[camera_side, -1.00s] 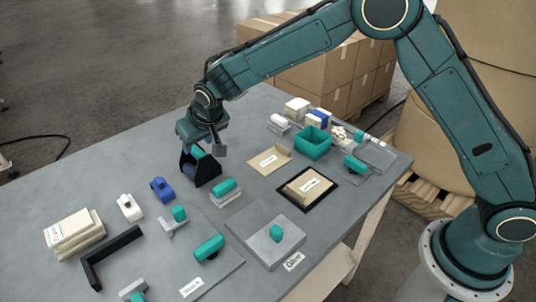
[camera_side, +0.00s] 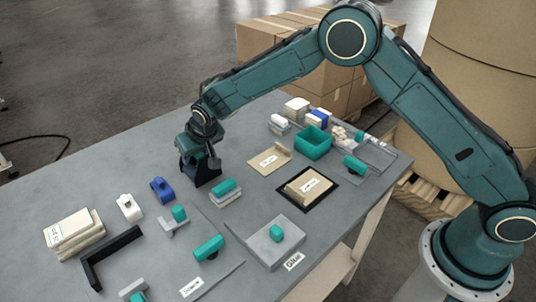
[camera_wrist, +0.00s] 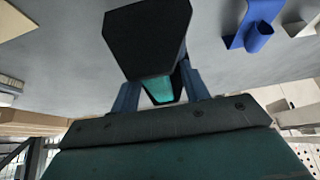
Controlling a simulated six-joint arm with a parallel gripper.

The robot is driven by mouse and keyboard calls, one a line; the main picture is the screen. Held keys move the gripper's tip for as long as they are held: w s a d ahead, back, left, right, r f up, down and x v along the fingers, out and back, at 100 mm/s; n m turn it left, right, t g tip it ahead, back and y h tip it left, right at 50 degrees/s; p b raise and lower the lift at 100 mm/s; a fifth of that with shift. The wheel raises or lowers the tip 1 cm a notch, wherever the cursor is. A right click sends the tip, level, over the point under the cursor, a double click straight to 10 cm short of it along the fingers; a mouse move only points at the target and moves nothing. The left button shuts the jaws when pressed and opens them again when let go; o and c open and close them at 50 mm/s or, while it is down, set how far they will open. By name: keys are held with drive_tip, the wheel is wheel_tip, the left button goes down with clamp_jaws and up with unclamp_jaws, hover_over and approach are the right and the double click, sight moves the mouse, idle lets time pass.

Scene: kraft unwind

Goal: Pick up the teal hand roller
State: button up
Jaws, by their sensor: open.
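A teal piece, which I take for the hand roller, shows between my fingers in the wrist view (camera_wrist: 160,88), mostly hidden by a black stand (camera_wrist: 146,38). In the side view the black stand (camera_side: 207,177) is on the table directly below my gripper (camera_side: 200,160), and my gripper hides the teal piece there. My gripper is open, with a finger on either side of the teal piece in the wrist view (camera_wrist: 160,96). I cannot tell whether the fingers touch it.
A teal block on a grey base (camera_side: 226,188) stands close to the right of the stand. A blue object (camera_side: 161,189) and a white one (camera_side: 129,207) lie nearer the front left. A teal open box (camera_side: 313,143) is farther right. The table's back left is clear.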

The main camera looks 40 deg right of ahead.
drive_tip(key=shift+w+f, duration=0.2)
drive_tip(key=shift+f, duration=0.15)
drive_tip(key=shift+c, duration=0.3)
clamp_jaws()
